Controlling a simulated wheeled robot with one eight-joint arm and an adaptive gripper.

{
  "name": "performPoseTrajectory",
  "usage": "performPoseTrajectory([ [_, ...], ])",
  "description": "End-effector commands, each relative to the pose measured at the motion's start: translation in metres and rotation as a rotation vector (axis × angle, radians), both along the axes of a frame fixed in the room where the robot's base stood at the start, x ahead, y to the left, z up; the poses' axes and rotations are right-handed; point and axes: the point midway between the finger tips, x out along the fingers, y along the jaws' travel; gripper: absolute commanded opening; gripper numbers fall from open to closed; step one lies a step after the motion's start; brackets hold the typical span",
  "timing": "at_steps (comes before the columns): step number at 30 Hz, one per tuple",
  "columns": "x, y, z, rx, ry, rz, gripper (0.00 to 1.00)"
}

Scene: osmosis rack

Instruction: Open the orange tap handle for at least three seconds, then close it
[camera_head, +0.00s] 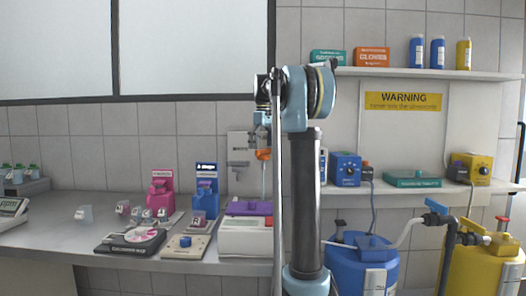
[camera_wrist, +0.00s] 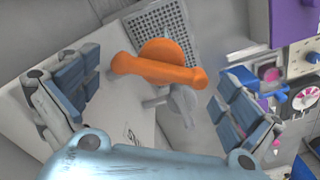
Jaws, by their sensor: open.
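The orange tap handle (camera_head: 263,154) is on the wall unit, just below my gripper (camera_head: 261,132) in the head view. In the wrist view the orange handle (camera_wrist: 160,70) is a bar with a round knob behind it. It lies across the gap between the two blue-padded fingers of my gripper (camera_wrist: 160,88). The fingers are open, with space visible between each pad and the handle. The grey tap body (camera_wrist: 183,103) shows under the handle.
A white instrument with a purple top (camera_head: 248,208) stands on the bench (camera_head: 60,225) below the tap. Pink and blue dispensers (camera_head: 205,182) stand to its left. A shelf with a blue box (camera_head: 345,168) is to the right, above a blue drum (camera_head: 350,268).

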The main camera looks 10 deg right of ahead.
Motion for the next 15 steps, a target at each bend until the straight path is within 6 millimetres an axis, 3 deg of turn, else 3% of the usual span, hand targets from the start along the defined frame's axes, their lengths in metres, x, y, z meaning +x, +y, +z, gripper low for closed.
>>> performPoseTrajectory([
  [15, 0.001, 0.000, 0.086, -0.001, 0.001, 0.000, 1.00],
])
